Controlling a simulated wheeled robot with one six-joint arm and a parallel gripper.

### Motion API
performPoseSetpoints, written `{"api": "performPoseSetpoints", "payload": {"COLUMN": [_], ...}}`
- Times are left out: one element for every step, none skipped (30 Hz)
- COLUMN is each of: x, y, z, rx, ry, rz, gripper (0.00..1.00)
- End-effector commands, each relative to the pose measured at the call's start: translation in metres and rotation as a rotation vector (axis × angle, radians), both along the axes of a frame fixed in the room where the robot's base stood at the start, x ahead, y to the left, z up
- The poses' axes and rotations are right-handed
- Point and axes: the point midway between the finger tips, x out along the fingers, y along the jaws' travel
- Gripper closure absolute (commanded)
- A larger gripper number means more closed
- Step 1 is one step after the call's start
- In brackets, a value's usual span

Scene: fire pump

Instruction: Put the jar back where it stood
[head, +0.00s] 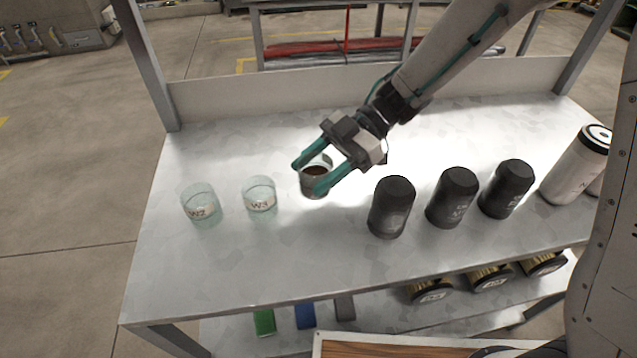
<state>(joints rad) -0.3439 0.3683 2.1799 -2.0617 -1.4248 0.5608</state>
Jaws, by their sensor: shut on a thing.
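My gripper (308,179) reaches in from the upper right over the bench and is shut on a small glass jar (309,186) with dark brown contents. Its two teal fingers are on either side of the jar. I cannot tell whether the jar touches the bench top or is held just above it. Two clear glass jars stand to its left, one labelled W3 (259,196) and one labelled W2 (200,206). Any label on the held jar is hidden.
Several black canisters (391,207) stand right of the gripper on the grey bench top (270,255). The front left of the bench is clear. A low backboard (230,97) and posts edge it.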

Motion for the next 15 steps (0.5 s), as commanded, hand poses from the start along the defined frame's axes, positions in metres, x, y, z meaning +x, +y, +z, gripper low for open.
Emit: {"api": "performPoseSetpoints", "payload": {"x": [0.0, 0.0, 0.0, 0.0, 0.0, 0.0, 0.0, 0.0, 0.0, 0.0, 0.0, 0.0, 0.0, 0.001, 0.001], "y": [0.0, 0.0, 0.0, 0.0, 0.0, 0.0, 0.0, -0.001, -0.001, -0.001, -0.001, -0.001, -0.001, -0.001, -0.001], "z": [-0.003, -0.005, -0.009, -0.013, -0.017, -0.023, -0.028, -0.032, -0.037, -0.039, -0.04, -0.04, -0.039, -0.039, -0.039], "rx": [0.0, 0.0, -0.001, -0.001, -0.001, -0.002, -0.002, -0.002, -0.001, -0.001, -0.001, 0.0, 0.0, 0.001, 0.0], "ry": [0.002, 0.002, 0.002, 0.003, 0.003, 0.004, 0.004, 0.004, 0.003, 0.002, 0.001, 0.0, 0.0, -0.001, 0.0], "rz": [0.001, 0.001, 0.0, 0.0, -0.001, -0.002, -0.002, -0.002, -0.001, -0.002, -0.003, -0.002, -0.003, -0.003, -0.003], "gripper": [0.77, 0.77, 0.77, 0.77, 0.77, 0.77, 0.77, 0.77, 0.77, 0.77, 0.77, 0.77, 0.77, 0.77, 0.77]}}
